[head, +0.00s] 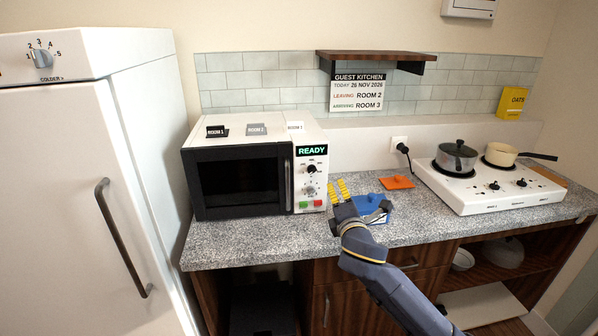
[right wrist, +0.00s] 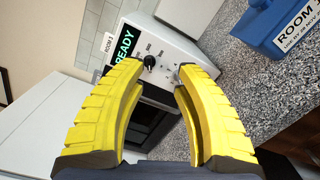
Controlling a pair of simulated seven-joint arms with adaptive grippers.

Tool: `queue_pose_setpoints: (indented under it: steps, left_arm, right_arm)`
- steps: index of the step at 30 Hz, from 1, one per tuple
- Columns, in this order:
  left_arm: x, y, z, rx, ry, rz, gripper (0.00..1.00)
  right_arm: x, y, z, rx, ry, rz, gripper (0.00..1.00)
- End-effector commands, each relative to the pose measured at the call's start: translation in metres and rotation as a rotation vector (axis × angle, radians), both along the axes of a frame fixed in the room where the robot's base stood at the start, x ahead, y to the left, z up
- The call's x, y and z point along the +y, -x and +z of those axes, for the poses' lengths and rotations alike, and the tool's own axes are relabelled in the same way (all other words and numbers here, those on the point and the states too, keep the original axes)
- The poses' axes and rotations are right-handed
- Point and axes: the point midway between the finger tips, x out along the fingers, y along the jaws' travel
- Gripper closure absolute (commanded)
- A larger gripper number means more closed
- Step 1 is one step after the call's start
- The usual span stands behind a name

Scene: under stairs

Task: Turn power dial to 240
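The white microwave (head: 251,168) has a control panel with a lit READY display (head: 311,150). Below the display is a black dial (head: 311,169), and under it a second, paler dial (head: 310,190). The printed marks around them are too small to read, so I cannot tell which is the power dial or its setting. My right gripper (head: 337,190), with yellow fingers, is open in front of the panel's right side. In the right wrist view, the black dial (right wrist: 149,61) shows between the spread fingertips, apart from them. My left gripper is not in view.
A blue container (head: 371,207) stands on the counter just right of my right gripper. Green and red buttons sit below the dials. An orange item (head: 397,182), a hob (head: 490,185) with two pans and a fridge (head: 75,190) at left are around.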

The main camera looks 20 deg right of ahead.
Motion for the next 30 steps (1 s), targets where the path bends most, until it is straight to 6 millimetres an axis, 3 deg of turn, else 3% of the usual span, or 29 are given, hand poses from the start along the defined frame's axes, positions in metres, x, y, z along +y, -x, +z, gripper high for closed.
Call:
queue_pose_setpoints:
  steps: [1, 4, 11, 30]
  left_arm:
    - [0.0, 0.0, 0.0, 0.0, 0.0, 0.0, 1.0]
    - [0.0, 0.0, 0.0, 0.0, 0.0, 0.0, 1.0]
    - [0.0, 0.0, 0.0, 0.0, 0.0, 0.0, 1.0]
    - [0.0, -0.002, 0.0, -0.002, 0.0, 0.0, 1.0]
  right_arm:
    - [0.014, 0.007, 0.0, 0.009, 0.042, 0.023, 0.68]
    - [0.031, 0.015, -0.002, 0.023, 0.099, 0.05, 0.68]
    - [0.036, 0.006, -0.002, 0.029, 0.133, 0.063, 0.68]
    - [0.011, -0.104, -0.002, 0.029, 0.129, 0.061, 0.68]
